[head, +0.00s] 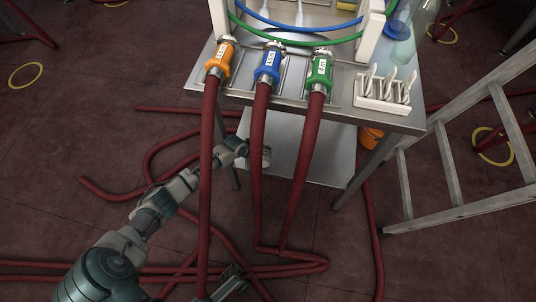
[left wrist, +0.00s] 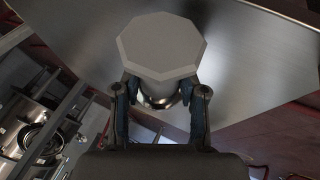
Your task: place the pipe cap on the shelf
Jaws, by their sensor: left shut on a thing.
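The pipe cap (left wrist: 160,46) is a grey eight-sided piece with a shiny round part beneath it. My left gripper (left wrist: 158,92) is shut on it, one finger on each side. In the head view my left gripper (head: 242,150) reaches in at the left part of the lower metal shelf (head: 325,150), and the cap (head: 265,156) shows small at its tip. The shelf's bare metal (left wrist: 245,55) lies behind the cap in the left wrist view. I cannot tell whether the cap touches it. A dark gripper-like part (head: 230,283), probably my right gripper, shows at the bottom edge.
Red hoses hang in front of the shelf from orange (head: 220,62), blue (head: 268,65) and green (head: 319,70) couplings on the metal table (head: 340,103). A ladder (head: 450,160) stands at the right. The shelf's middle and right look clear.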

